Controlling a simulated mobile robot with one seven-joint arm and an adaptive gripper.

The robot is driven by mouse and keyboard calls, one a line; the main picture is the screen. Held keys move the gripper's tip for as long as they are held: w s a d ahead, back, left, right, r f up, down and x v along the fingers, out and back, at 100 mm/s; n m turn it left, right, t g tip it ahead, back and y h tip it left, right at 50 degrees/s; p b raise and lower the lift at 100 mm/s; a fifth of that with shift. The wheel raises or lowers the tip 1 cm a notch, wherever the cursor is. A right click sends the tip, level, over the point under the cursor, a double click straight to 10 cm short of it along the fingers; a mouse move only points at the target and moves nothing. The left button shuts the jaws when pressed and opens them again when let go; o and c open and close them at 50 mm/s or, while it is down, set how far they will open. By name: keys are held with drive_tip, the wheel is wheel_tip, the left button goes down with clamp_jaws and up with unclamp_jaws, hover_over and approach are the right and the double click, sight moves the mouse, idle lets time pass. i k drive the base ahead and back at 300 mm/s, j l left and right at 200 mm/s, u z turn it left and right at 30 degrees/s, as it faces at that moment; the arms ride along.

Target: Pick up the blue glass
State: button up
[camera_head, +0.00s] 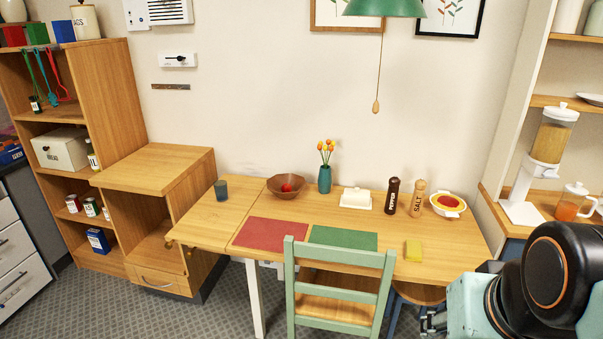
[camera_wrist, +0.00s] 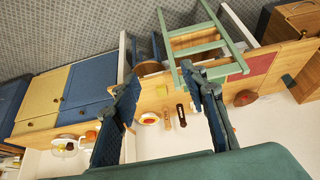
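The blue glass (camera_head: 221,190) stands upright near the left end of the wooden table (camera_head: 205,223). It is a small dark blue-grey tumbler with nothing touching it. In the head view only a part of my gripper (camera_head: 433,320) shows at the lower right, beyond the table's front edge and far from the glass.
A brown bowl (camera_head: 288,187) stands right of the glass, then a teal vase (camera_head: 324,180), butter dish (camera_head: 356,198), pepper mill (camera_head: 392,195), salt mill (camera_head: 417,198) and white dish (camera_head: 448,205). A green chair (camera_head: 340,257) blocks the front. A wooden cabinet (camera_head: 160,167) adjoins the left.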

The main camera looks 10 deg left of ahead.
sight(221, 191)
drive_tip(key=z, duration=1.6)
drive_tip(key=u, duration=2.75)
drive_tip(key=i+j, duration=0.15)
drive_tip(key=i, duration=0.25)
drive_tip(key=i+j+z, duration=0.15)
drive_tip(key=i, duration=0.3)
